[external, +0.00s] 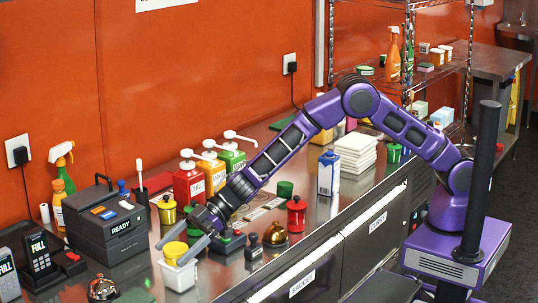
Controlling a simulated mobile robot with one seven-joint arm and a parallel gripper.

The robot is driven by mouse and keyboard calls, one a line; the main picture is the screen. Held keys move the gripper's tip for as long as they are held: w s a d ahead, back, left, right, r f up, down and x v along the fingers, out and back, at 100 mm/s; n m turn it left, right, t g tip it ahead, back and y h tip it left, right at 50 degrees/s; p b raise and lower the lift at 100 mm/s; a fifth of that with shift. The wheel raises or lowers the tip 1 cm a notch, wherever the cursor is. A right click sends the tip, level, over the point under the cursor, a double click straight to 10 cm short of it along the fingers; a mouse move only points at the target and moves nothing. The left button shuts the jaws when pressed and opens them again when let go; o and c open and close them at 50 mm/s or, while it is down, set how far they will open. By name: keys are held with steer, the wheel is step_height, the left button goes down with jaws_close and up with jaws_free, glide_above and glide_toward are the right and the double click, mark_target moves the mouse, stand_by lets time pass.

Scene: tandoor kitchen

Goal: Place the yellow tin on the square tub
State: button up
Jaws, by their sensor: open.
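The yellow tin (175,251) sits upright at the top of the white square tub (179,277), near the front edge of the steel counter. Whether it rests on the rim or partly inside is hard to tell. My gripper (170,254) reaches down from the upper right. Its grey fingers are spread, one on each side of the tin. The fingers look open and hide part of the tin's sides and the tub's rim. I cannot tell whether either finger touches the tin.
A black printer-like box marked READY (105,222) stands left of the tub. A brass bell (275,235) and a red canister (296,214) are to the right. A silver bell (102,288) is front left.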

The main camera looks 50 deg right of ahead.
steer(key=v, duration=1.2)
steer(key=shift+r, duration=0.15)
